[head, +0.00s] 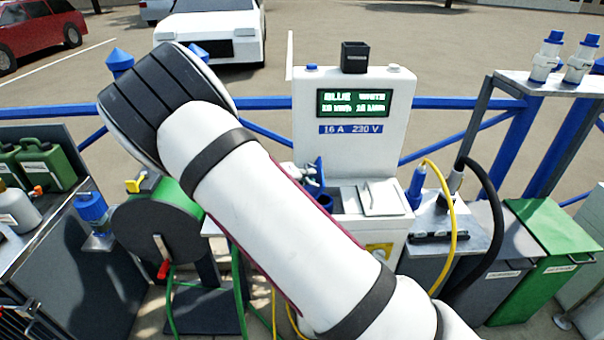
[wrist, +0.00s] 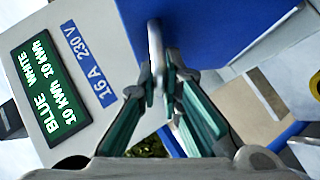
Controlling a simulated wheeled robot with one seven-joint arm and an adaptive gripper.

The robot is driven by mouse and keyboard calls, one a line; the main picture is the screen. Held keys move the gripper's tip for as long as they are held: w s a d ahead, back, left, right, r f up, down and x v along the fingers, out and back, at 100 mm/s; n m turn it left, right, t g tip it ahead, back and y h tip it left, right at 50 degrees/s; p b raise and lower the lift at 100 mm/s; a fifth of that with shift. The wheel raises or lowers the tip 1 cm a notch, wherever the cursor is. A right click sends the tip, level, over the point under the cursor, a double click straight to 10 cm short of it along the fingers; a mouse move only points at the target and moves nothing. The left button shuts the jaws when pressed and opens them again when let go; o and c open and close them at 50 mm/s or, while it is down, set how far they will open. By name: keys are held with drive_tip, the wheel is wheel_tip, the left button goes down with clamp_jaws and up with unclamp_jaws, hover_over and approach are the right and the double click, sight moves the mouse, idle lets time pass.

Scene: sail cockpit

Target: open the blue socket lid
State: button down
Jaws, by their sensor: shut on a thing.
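The power pedestal (head: 353,140) stands mid-picture in the head view, its screen reading BLUE and WHITE. The blue socket lid (wrist: 225,28) fills the top of the wrist view, with a metal handle at its edge. In the head view the lid (head: 319,172) stands raised above a blue-edged opening (head: 326,201), partly behind my arm. My gripper (wrist: 160,88) is shut on the lid's handle. In the head view my arm hides most of the gripper. The white lid (head: 384,198) beside it lies flat.
A blue plug with a yellow cable (head: 416,185) and a black cable (head: 490,200) stand right of the pedestal. A green hose reel (head: 165,225) is at left. A blue rail (head: 455,103) runs behind. Green and grey bins (head: 550,235) stand at right.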

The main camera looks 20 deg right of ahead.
drive_tip(key=shift+s+d, duration=0.1)
drive_tip(key=shift+d, duration=0.25)
drive_tip(key=c, duration=1.7)
unclamp_jaws()
drive_tip(key=shift+s+a+r, duration=0.2)
drive_tip(key=shift+s+a, duration=0.05)
drive_tip(key=shift+a, duration=0.3)
drive_tip(key=v, duration=1)
drive_tip(key=shift+s+a+r, duration=0.2)
drive_tip(key=shift+s+a, duration=0.05)
drive_tip(key=shift+a, duration=0.05)
drive_tip(key=shift+d, duration=0.1)
